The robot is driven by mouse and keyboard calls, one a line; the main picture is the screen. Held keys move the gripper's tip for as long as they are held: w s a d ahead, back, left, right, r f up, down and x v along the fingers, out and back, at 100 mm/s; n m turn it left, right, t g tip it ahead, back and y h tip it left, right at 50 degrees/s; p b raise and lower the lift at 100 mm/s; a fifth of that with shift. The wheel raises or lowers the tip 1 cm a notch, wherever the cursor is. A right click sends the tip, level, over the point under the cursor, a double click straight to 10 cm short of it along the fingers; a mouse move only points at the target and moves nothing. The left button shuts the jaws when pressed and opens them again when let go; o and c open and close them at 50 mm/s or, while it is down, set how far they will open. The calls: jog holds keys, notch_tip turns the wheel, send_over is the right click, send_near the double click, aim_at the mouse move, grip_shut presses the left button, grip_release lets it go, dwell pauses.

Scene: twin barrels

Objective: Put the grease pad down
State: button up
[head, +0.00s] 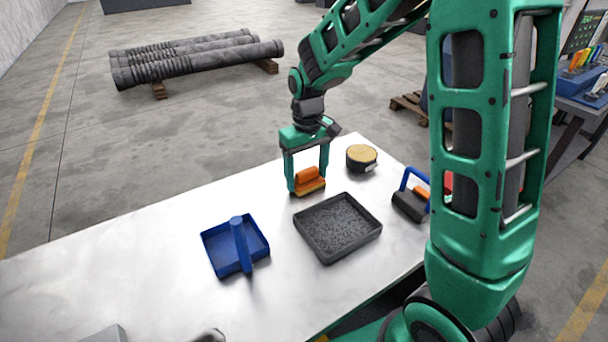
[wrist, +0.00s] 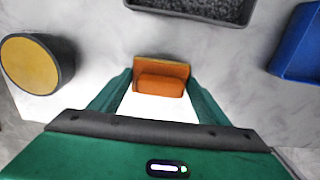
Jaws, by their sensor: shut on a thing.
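The grease pad is an orange block with a raised orange grip (head: 308,176) and a yellowish lower edge. My gripper (head: 307,184) points down and is shut on it, with a green finger at each side. In the wrist view the pad (wrist: 161,70) sits between the fingertips. It is at or just above the white table top (head: 150,262), behind the dark tray; I cannot tell if it touches. Its underside is hidden.
A dark tray of grey grit (head: 340,226) lies just in front of the pad. A round tin with a yellow top (head: 361,157) stands to the right. A blue-handled dark block (head: 409,205) is right.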

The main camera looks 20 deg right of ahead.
aim_at(307, 170)
jog(key=shift+f, duration=0.15)
jog(key=o, duration=0.9)
notch_tip(307, 170, up, 12)
jog(key=shift+r, duration=0.15)
jog(key=s+d+m, duration=0.5)
jog(key=s+d, duration=0.8)
jog(key=s, duration=0.2)
jog(key=s+d+f+m, duration=0.1)
jog(key=s, duration=0.3)
jog(key=s+d+f+m, duration=0.1)
jog(key=s, duration=0.4)
jog(key=s+d+f+m, duration=0.1)
jog(key=s+d, duration=0.1)
jog(key=s, duration=0.3)
jog(key=shift+s+f+m, duration=0.25)
jog(key=shift+f+m, duration=0.05)
jog(key=shift+f, duration=0.05)
